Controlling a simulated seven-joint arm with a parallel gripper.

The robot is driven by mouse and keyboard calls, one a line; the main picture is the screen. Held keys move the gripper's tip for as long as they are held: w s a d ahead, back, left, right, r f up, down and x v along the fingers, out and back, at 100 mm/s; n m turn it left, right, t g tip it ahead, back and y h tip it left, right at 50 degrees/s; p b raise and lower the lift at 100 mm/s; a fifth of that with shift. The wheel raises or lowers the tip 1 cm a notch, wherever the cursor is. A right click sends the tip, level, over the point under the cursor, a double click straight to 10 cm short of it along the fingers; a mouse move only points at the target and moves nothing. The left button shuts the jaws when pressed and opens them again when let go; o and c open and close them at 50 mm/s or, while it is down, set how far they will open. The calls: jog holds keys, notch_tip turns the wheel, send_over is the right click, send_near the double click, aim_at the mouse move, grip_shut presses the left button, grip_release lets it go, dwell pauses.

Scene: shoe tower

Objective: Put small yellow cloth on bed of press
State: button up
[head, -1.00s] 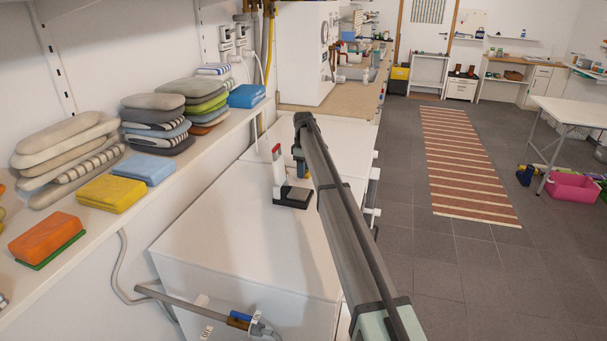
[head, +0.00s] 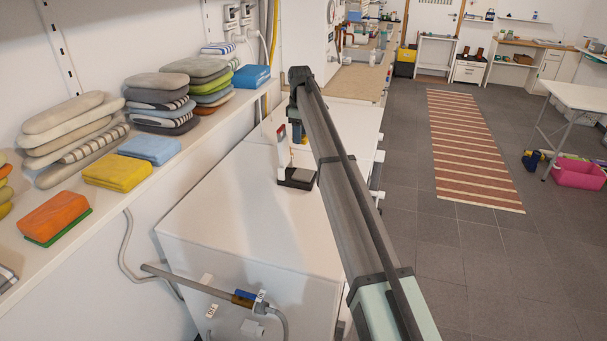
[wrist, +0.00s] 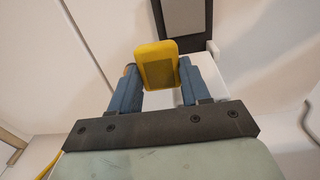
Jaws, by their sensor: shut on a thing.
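My gripper (wrist: 157,78) is shut on the small yellow cloth (wrist: 157,63), a folded pad between its two blue fingers in the wrist view. In the head view my blue fingers (head: 297,131) are above the white top, just beyond the press, and the cloth is mostly hidden by my arm. The press (head: 296,179) has a dark flat base and an upright white part with a red top. In the wrist view a dark flat slab, likely the press bed (wrist: 186,16), lies beyond the cloth. I cannot tell the gap between them.
The press stands on a white cabinet top (head: 235,215), otherwise largely clear. A shelf on the left holds stacks of folded cloths, a larger yellow cloth (head: 117,173), a blue one (head: 150,149) and an orange one (head: 54,216). A grey rail (head: 195,284) crosses the cabinet's near side.

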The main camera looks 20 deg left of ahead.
send_over(302, 174)
jog(key=shift+w+f, duration=0.15)
jog(key=shift+f, duration=4.95)
jog(key=shift+f, duration=0.15)
jog(key=o, duration=1)
notch_tip(302, 174, up, 12)
jog(key=shift+r, duration=0.2)
